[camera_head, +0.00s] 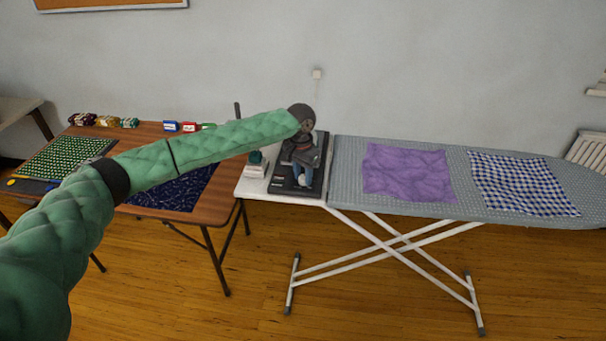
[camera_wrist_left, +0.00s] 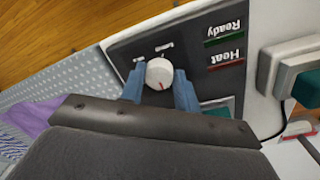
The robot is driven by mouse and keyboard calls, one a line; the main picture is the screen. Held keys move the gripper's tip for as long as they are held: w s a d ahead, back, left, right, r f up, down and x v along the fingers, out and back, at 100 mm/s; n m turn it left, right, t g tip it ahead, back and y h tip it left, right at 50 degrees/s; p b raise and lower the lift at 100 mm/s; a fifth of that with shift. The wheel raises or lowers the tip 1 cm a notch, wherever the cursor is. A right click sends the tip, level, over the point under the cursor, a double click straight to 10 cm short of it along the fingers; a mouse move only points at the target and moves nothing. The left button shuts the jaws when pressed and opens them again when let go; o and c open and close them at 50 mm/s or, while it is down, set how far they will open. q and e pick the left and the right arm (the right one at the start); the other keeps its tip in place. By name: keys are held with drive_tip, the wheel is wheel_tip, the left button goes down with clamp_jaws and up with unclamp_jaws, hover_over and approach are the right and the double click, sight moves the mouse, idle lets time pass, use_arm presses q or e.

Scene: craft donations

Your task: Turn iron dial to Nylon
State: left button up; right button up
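The iron's dial (camera_wrist_left: 159,73) is a round white knob with a red mark, on a dark panel (camera_wrist_left: 125,48) in the left wrist view. The red mark points toward the lower edge of the picture. My left gripper (camera_wrist_left: 160,82) has one blue finger on each side of the dial, very close to it. I cannot tell whether the fingers press on it. In the head view, my left gripper (camera_head: 303,178) is over the black panel (camera_head: 283,186) and hides the dial. Small white labels by the dial are unreadable. My right gripper is not in view.
Panel labels read Ready (camera_wrist_left: 223,32) and Heat (camera_wrist_left: 226,57). A white device with a teal part (camera_head: 256,165) stands left of the panel. The ironing board (camera_head: 400,207) holds purple cloth (camera_head: 405,172) and checked cloth (camera_head: 520,184). A wooden table (camera_head: 215,208) is left.

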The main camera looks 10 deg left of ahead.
use_arm(q)
drive_tip(key=shift+m, duration=0.3)
drive_tip(key=shift+p, duration=0.4)
drive_tip(key=m+p, duration=0.2)
drive_tip(key=m, duration=0.2)
drive_tip(key=shift+r, duration=0.1)
drive_tip(key=m, duration=0.3)
drive_tip(key=shift+w+p, duration=0.1)
drive_tip(key=shift+p, duration=0.25)
drive_tip(key=m, duration=0.2)
drive_tip(key=shift+m, duration=0.4)
drive_tip(key=shift+w+m+p, duration=0.1)
drive_tip(key=shift+m+p, duration=0.25)
drive_tip(key=shift+m, duration=0.85)
drive_tip(key=shift+m+y, duration=0.3)
drive_tip(key=shift+m, duration=0.2)
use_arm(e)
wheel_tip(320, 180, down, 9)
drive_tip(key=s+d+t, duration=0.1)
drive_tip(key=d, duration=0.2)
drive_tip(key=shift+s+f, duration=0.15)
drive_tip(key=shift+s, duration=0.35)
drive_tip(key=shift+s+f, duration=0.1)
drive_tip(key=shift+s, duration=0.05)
